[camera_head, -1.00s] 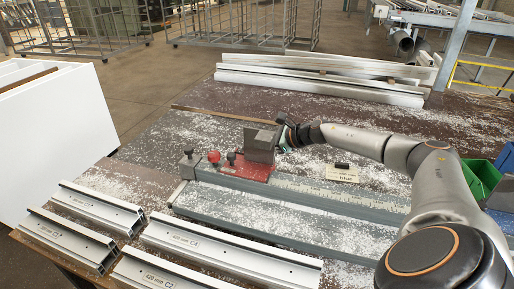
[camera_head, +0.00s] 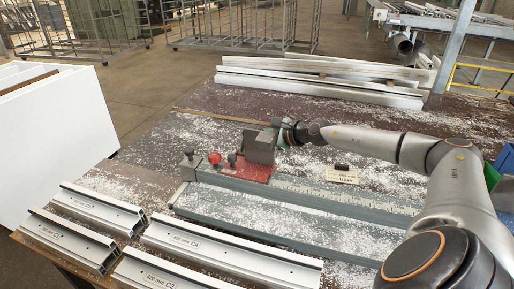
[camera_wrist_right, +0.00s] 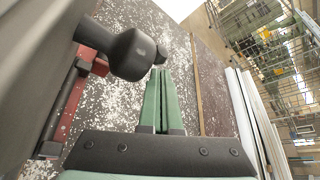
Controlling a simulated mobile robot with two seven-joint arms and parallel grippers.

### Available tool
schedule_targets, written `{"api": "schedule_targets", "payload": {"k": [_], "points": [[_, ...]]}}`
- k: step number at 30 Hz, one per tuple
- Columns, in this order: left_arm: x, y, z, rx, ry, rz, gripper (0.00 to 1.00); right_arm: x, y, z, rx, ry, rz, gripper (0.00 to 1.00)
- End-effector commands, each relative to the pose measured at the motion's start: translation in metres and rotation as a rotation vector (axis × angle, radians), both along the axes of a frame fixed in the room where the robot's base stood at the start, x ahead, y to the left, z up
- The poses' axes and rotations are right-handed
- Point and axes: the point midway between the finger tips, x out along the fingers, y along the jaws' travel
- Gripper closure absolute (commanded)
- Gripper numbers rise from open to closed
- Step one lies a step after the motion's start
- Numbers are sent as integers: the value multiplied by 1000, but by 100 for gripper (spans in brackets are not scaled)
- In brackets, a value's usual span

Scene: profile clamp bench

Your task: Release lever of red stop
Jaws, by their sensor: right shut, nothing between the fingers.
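The red stop (camera_head: 245,170) sits on the grey clamp rail, with a grey block (camera_head: 262,146) standing on it. A red ball knob (camera_head: 214,158) and a dark knob (camera_head: 231,157) show at its left. My right gripper (camera_head: 281,132) is at the far right side of the grey block, its tips partly hidden by it. In the right wrist view, the green fingers of my right gripper (camera_wrist_right: 159,75) are shut and empty. A large black knob on a stem (camera_wrist_right: 133,54) is close beside the tips; I cannot tell whether they touch. Red parts of the stop (camera_wrist_right: 70,105) show at left.
The scaled rail (camera_head: 330,200) runs right from the stop. Cut aluminium profiles (camera_head: 230,252) lie at the front left, and long profiles (camera_head: 320,85) lie at the back. A small label plate (camera_head: 342,175) stands right of the stop. White chips cover the bench.

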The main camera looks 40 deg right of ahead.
Motion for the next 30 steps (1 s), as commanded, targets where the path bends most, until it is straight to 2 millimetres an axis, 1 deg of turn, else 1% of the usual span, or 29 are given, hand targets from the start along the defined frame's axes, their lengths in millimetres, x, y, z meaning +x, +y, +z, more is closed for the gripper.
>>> {"api": "schedule_targets", "payload": {"k": [3, 12, 26, 30], "points": [[0, 0, 4, 0, 0, 0, 50, -1, 1, 4, 1, 1, 0, 100], [0, 0, 6, 0, 0, 0, 50, -2, 3, 6, 1, 2, 0, 100], [0, 0, 5, 0, 0, 0, 50, -2, 3, 6, 2, 2, 0, 100], [0, 0, 1, 0, 0, 0, 50, -5, 1, 5, 1, 2, -2, 100]]}}
